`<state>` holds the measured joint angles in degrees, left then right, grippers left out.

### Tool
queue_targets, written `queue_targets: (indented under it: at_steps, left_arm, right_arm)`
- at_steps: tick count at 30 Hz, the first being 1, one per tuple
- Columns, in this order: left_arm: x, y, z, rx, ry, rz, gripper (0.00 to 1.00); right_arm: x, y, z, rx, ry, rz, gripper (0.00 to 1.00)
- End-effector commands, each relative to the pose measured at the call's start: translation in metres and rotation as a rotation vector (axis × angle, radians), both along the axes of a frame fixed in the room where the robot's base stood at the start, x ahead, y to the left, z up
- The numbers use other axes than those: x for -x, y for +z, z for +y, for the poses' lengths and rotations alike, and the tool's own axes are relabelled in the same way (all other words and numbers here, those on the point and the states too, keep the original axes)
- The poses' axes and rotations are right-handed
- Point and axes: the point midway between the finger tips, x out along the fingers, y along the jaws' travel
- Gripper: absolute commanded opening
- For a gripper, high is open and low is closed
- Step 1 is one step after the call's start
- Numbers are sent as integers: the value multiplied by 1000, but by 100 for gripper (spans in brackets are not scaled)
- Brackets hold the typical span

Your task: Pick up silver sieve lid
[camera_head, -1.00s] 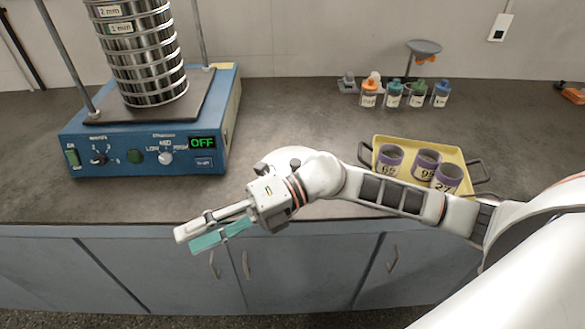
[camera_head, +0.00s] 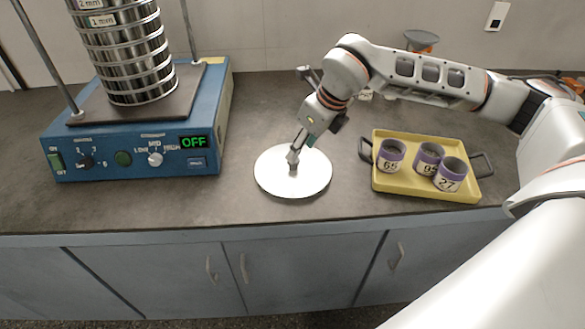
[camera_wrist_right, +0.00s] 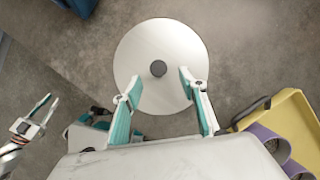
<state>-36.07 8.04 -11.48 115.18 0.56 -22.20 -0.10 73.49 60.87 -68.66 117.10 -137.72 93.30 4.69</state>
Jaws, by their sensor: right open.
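The silver sieve lid (camera_head: 272,183), a pale round disc with a dark knob (camera_wrist_right: 158,69) at its centre, lies flat on the counter between the shaker and the yellow tray. My right gripper (camera_head: 297,150) points down over the middle of the lid, by the knob. In the right wrist view its two teal-padded fingers (camera_wrist_right: 159,80) are spread, with the knob between and just ahead of the tips. I cannot tell whether they touch it. My left gripper (camera_wrist_right: 45,108) shows at the left edge of the right wrist view, fingers apart and empty.
The blue shaker (camera_head: 140,150) with a stack of sieves (camera_head: 125,50) stands at the left, its display reading OFF. A yellow tray (camera_head: 420,187) with purple-banded cups (camera_head: 391,155) stands close on the right. The counter between is otherwise clear, and its front edge is near the lid.

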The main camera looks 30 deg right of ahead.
Motion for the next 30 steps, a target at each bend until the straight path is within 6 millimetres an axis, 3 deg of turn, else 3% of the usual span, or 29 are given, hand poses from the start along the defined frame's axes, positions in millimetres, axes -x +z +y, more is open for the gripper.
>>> queue_targets:
  at_steps: [15, 22, 23, 27, 30]
  left_arm:
    - [3, -8, 1, -7, -3, 8, 24]
    - [2, -6, 2, -8, -2, 3, 24]
    - [1, -5, 2, -8, -2, 3, 24]
    - [1, -5, 2, -8, -1, 2, 24]
    - [1, -5, 2, -8, -1, 2, 24]
  right_arm:
    - [-18, -55, 10, -1, 2, 3, 42]
    - [-19, -55, 10, -2, 2, 0, 42]
    - [-19, -55, 10, -2, 2, 0, 37]
    - [-19, -55, 10, -3, 2, 0, 1]
    - [-19, -55, 10, -3, 2, -1, 0]
